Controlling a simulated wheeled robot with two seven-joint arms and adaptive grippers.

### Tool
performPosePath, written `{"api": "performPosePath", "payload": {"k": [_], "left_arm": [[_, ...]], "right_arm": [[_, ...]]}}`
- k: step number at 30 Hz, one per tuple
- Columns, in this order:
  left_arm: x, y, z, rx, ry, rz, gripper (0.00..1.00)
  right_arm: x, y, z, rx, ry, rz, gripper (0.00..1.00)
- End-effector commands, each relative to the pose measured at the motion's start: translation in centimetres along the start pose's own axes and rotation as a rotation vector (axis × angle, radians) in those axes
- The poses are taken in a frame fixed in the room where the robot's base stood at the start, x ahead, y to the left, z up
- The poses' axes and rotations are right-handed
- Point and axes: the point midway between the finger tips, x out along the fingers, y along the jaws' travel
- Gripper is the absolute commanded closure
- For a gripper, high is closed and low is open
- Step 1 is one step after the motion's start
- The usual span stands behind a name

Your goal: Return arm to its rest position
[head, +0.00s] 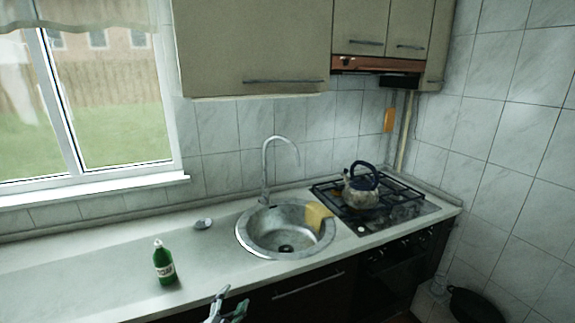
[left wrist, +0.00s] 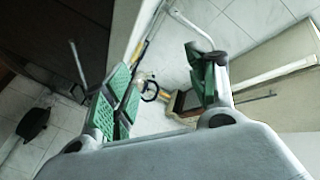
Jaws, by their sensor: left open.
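My left gripper (head: 231,302) shows at the bottom edge of the head view, in front of the counter's front edge, with its arm mostly out of the frame. In the left wrist view the left gripper (left wrist: 163,88) has its two green-padded fingers spread apart, with nothing held between them. My right gripper is in neither view.
A green bottle (head: 164,262) stands on the counter (head: 90,265), left of my gripper. A kettle (head: 361,190) sits on the stove (head: 408,208). Cabinets (head: 250,45) hang above.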

Motion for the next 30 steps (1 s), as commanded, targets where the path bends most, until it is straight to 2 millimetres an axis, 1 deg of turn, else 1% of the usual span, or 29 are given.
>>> {"api": "performPosePath", "payload": {"k": [5,11,14,17,21,23,24,26,30], "left_arm": [[-0.2,1.5,2.2,-0.094,-0.058,0.028,0.43],[-0.8,4.2,5.8,-0.172,-0.137,0.070,0.43],[-1.4,6.1,8.2,-0.215,-0.191,0.097,0.43],[-2.4,8.4,11.1,-0.264,-0.257,0.128,0.43],[-4.4,12.1,15.6,-0.331,-0.363,0.175,0.43],[-5.4,13.7,17.4,-0.358,-0.409,0.194,0.43],[-6.2,14.8,18.6,-0.374,-0.440,0.206,0.43],[-7.4,16.3,20.4,-0.398,-0.486,0.224,0.43],[-10.7,19.8,24.3,-0.447,-0.593,0.262,0.43]], "right_arm": [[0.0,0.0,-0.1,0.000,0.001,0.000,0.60],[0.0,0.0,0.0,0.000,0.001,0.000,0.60],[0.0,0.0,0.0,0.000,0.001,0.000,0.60],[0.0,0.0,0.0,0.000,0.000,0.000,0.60],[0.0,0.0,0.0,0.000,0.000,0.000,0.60],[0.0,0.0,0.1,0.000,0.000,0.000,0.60],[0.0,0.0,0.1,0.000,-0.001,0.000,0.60],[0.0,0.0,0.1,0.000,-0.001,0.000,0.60],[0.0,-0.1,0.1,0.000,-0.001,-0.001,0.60]]}}
